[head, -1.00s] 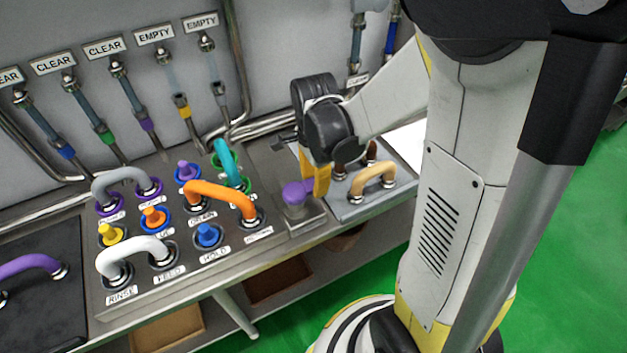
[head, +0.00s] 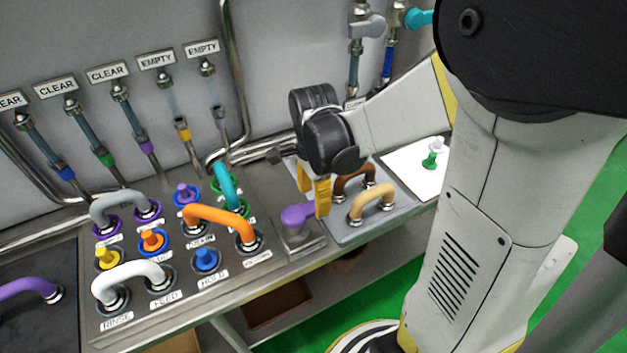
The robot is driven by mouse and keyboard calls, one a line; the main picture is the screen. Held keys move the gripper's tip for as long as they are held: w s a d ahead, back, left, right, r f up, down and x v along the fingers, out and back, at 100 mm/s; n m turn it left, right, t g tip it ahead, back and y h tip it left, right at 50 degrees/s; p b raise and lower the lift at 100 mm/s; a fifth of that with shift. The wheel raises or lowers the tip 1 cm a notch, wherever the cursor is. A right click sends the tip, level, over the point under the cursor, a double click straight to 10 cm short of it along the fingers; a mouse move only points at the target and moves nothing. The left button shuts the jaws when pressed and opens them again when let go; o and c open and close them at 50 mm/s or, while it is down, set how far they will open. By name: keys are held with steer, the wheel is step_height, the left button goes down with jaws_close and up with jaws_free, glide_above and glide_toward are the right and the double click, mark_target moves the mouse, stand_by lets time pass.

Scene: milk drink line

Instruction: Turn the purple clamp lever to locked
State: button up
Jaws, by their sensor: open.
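The purple clamp lever (head: 294,217) sits on a small grey metal block (head: 300,240) at the right end of the button panel. Its short arm points right and slightly back. My gripper (head: 313,201) points down from its black wrist, with two yellow fingers parted. The fingers are at the right tip of the lever, and the nearer finger is beside that tip. I cannot tell whether they touch it or whether the tip lies between them.
A brown loop handle (head: 354,178) and a tan one (head: 372,203) stand close right of the gripper. An orange loop handle (head: 220,214) and a teal one (head: 224,183) stand left of the lever. A white sheet with a green-and-white peg (head: 433,155) lies farther right.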

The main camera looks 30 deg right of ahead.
mark_target(314, 205)
step_height(314, 205, up, 9)
stand_by(0.3)
